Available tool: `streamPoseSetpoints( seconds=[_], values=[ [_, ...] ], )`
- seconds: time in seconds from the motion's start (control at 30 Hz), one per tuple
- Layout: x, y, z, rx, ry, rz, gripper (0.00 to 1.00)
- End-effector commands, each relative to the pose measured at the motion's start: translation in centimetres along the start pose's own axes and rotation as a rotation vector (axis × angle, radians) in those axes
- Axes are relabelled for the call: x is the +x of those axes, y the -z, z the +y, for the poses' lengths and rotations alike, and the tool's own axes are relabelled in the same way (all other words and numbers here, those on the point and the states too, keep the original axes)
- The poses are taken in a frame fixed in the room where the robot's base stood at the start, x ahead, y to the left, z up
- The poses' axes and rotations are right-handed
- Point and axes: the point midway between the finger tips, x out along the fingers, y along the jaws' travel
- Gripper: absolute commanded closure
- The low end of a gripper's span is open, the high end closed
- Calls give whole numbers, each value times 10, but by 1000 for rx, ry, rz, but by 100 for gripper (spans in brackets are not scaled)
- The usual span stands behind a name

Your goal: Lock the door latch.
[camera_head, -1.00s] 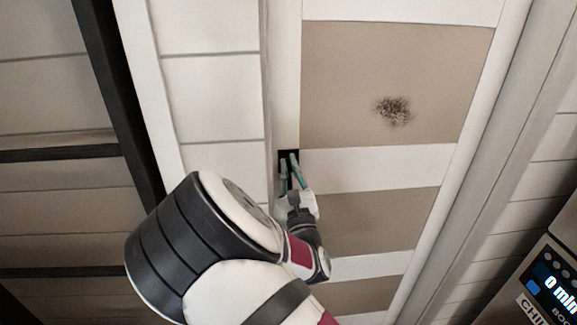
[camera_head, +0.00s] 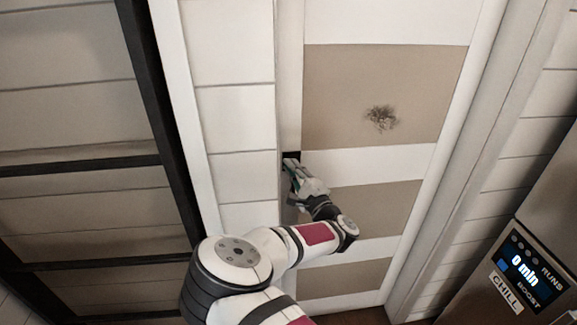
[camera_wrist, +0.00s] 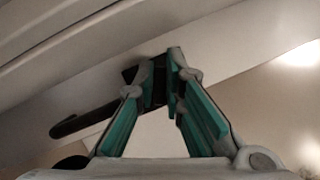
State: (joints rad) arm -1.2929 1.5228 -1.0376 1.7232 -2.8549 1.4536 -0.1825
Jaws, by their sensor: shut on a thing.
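The door (camera_head: 376,95) is white with beige panels and fills the middle of the head view. The black latch (camera_head: 291,156) is on its left edge, mostly hidden behind my gripper. In the wrist view the latch shows a dark bar (camera_wrist: 80,124) with a curved end reaching left, and a dark block between the fingertips. My gripper (camera_head: 290,168) is at the latch, and in the wrist view its teal-padded fingers (camera_wrist: 162,80) are closed on the latch part. The latch's locking position cannot be told.
A white frame and tiled wall (camera_head: 235,120) stand left of the door, with a black-framed rack or window (camera_head: 85,160) farther left. An appliance with a lit display (camera_head: 525,270) is at the lower right. A dark smudge (camera_head: 381,118) marks the upper beige panel.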

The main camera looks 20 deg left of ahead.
Motion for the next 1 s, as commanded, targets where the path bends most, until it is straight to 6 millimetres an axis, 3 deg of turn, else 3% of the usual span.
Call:
streamPoseSetpoints(
  seconds=[0.5, 1.0],
  values=[
    [-2, -2, 4, -328, -141, -2, 100],
    [0, 0, 5, -396, -168, -2, 100]
  ],
)
